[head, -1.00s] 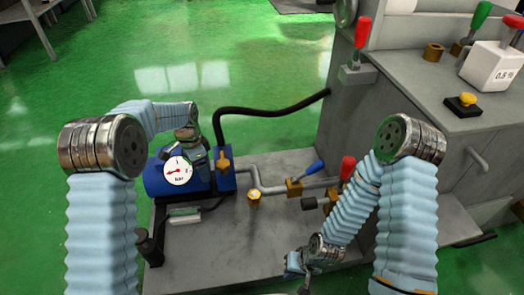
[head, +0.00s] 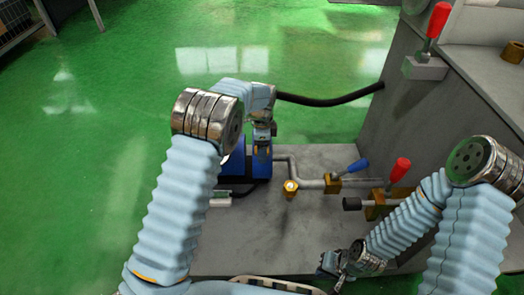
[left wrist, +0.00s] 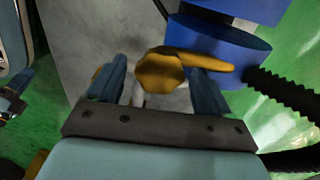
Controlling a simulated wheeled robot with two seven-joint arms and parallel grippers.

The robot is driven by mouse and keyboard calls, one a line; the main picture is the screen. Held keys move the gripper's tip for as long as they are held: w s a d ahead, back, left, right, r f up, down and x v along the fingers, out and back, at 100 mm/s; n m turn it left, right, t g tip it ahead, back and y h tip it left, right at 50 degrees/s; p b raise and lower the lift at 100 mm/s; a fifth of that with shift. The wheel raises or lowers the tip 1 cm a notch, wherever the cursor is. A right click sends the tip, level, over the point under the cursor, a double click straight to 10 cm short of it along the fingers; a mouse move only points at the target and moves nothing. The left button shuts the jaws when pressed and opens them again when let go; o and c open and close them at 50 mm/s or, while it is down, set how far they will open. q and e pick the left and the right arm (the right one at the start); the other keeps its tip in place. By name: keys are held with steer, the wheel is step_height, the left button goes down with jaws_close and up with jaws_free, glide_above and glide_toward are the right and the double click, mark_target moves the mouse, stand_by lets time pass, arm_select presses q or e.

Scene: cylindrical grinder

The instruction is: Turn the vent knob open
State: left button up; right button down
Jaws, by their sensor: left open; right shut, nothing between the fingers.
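A yellow-brass knob (left wrist: 165,72) with a lever-like arm pointing right shows in the left wrist view, in front of a blue cylindrical body (left wrist: 225,50). My left gripper (left wrist: 160,85) is open, and the knob appears between its two fingers; I cannot tell whether they touch it. In the head view my left gripper (head: 262,142) is over the blue unit (head: 262,165), and my arm hides the knob and most of that unit. My right gripper (head: 332,265) is shut and empty, low over the grey base plate.
A pipe (head: 308,184) carries a brass fitting (head: 290,186), a blue-handled valve (head: 350,170) and a red-handled valve (head: 398,175). A black hose (head: 330,101) runs to the grey machine (head: 390,120). Another red lever (head: 437,22) stands on the machine.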

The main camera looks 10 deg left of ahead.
arm_select(q)
steer(key=shift+f, duration=0.6)
steer(key=c, duration=1)
steer(key=shift+c, duration=0.2)
